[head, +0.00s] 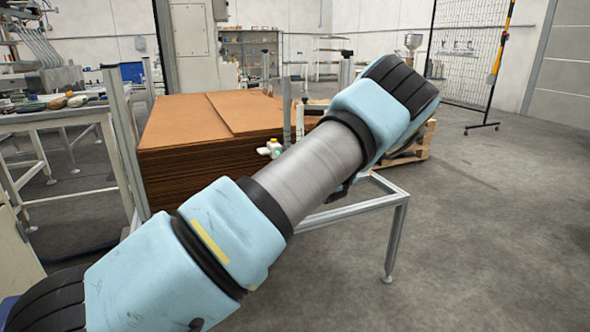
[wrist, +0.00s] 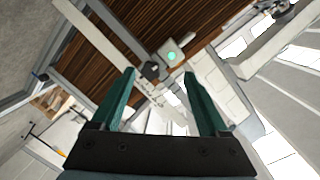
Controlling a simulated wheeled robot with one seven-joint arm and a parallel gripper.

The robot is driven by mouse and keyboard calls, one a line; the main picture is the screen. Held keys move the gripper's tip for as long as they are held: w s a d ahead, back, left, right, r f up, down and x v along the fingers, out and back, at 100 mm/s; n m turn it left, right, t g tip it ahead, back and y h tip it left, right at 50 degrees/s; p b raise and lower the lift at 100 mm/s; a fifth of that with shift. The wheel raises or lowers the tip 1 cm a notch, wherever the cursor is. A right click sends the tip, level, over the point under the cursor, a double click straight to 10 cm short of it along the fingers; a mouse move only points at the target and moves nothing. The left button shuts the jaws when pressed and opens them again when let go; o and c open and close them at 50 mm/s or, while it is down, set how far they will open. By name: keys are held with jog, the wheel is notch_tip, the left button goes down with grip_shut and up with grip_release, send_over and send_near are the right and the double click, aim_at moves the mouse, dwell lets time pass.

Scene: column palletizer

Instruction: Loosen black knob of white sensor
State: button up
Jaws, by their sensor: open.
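The white sensor (wrist: 170,52), a small pale box with a green light, shows ahead of my gripper in the wrist view. A small dark part that looks like the black knob (wrist: 151,71) sits just left of it on the metal frame. My gripper (wrist: 159,75) is open, with two green fingers and nothing held between them. In the picture the knob lies between the fingertips, but I cannot tell the depth gap. In the head view a small white sensor (head: 270,148) shows beside my arm; my gripper is hidden there.
A tall stack of brown sheets (head: 185,165) stands behind the metal frame (head: 396,240). A workbench with tools (head: 60,112) is at left. A wooden pallet (head: 415,148) lies behind my arm.

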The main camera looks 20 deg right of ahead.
jog(key=d+m+t, duration=0.1)
jog(key=d+t, duration=0.1)
jog(key=d, duration=0.2)
jog(key=w+a, duration=0.1)
jog(key=w, duration=0.8)
jog(key=shift+w+a, duration=0.2)
jog(key=shift+a, duration=0.05)
jog(key=shift+c, duration=0.4)
grip_shut()
